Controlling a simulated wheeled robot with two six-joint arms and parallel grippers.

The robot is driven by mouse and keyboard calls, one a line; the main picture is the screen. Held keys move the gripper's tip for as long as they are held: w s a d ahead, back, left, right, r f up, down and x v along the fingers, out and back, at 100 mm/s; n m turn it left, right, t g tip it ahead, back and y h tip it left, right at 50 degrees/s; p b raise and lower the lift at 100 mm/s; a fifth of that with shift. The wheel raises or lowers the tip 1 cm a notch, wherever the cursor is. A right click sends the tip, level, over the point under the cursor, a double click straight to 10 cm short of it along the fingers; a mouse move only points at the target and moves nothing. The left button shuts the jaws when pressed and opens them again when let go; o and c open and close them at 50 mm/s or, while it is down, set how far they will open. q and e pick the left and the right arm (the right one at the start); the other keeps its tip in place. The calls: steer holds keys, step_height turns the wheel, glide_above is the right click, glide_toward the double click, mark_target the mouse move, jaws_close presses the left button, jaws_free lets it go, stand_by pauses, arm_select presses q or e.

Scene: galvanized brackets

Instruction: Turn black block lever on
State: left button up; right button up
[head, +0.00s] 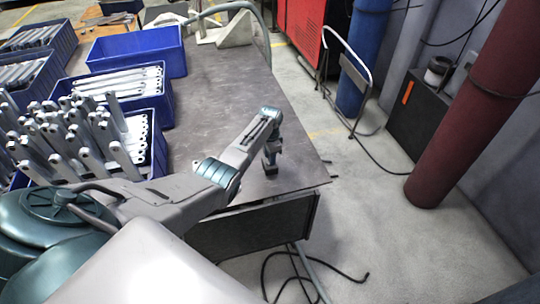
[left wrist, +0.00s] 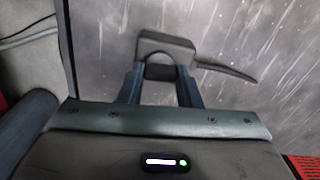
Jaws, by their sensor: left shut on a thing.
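The black block lever is a small dark block (left wrist: 165,46) with a thin, tapering lever arm (left wrist: 228,70) pointing right in the left wrist view. In the head view the dark block (head: 270,169) is small and partly hidden, near the table's right edge. My left gripper (head: 271,156) points down over it there. In the left wrist view the two fingers of my left gripper (left wrist: 160,86) stand on either side of the block's near, rounded part, shut on it. The lever arm is outside the fingers. My right gripper is not in view.
The dark table (head: 225,90) is clear around the block, and its right edge is close. Blue bins (head: 158,108) of galvanized brackets (head: 120,82) fill the left side. An empty-looking blue bin (head: 140,52) stands behind them. A cable (head: 300,258) lies on the floor.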

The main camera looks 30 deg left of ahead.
arm_select(q)
steer(key=shift+m, duration=0.7)
steer(key=o, duration=1)
steer(key=shift+r, duration=0.15)
step_height(320, 180, up, 10)
steer(key=shift+r+b, duration=0.25)
steer(key=shift+b, duration=0.25)
